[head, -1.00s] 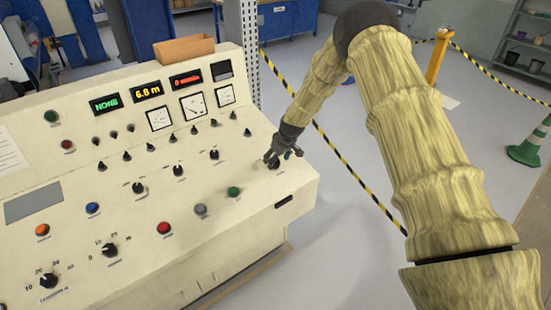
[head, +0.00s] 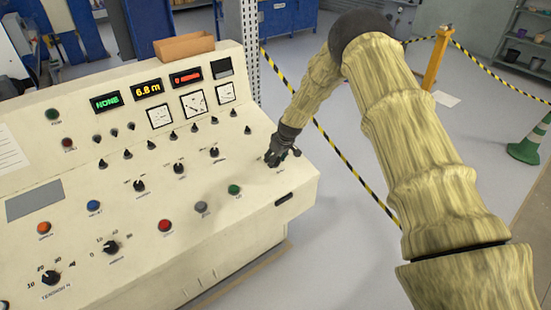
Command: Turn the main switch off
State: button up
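My gripper (head: 273,159) is dark and small in the head view. It points down at the right end of the cream control panel (head: 225,168), close to the panel's surface. A small dark piece (head: 296,152) shows just right of the fingers; I cannot tell whether it is part of the gripper. A label lies on the panel just below the fingertips. The switch at this spot is hidden behind my gripper, so its position cannot be read. I cannot tell whether the fingers are around it or touching it.
A green button (head: 234,189) and a grey button (head: 201,207) sit left of my gripper, with a row of black knobs behind. A yellow-black striped barrier (head: 345,155) runs along the floor to the right. A green cone (head: 527,146) stands far right.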

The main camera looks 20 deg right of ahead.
jog(key=shift+f+b, duration=0.15)
jog(key=shift+b, duration=0.2)
jog(key=n+b, duration=0.1)
jog(key=b, duration=0.1)
jog(key=n+b, duration=0.1)
jog(key=shift+d+f+n+b, duration=0.2)
jog(key=shift+n+b, duration=0.1)
jog(key=shift+b, duration=0.1)
jog(key=n+b, duration=0.2)
jog(key=b, duration=0.1)
jog(key=shift+n+g+y, duration=0.3)
jog(key=shift+n, duration=0.1)
jog(key=n+b, duration=0.4)
jog(key=shift+r+g, duration=0.1)
jog(key=shift+g, duration=0.2)
jog(key=shift+r+n+g+b, duration=0.15)
jog(key=shift+n+b, duration=0.45)
jog(key=shift+n, duration=0.5)
jog(key=shift+r+n+g+b, duration=0.15)
jog(key=shift+n+b, duration=0.4)
jog(key=shift+n, duration=0.55)
jog(key=o, duration=1)
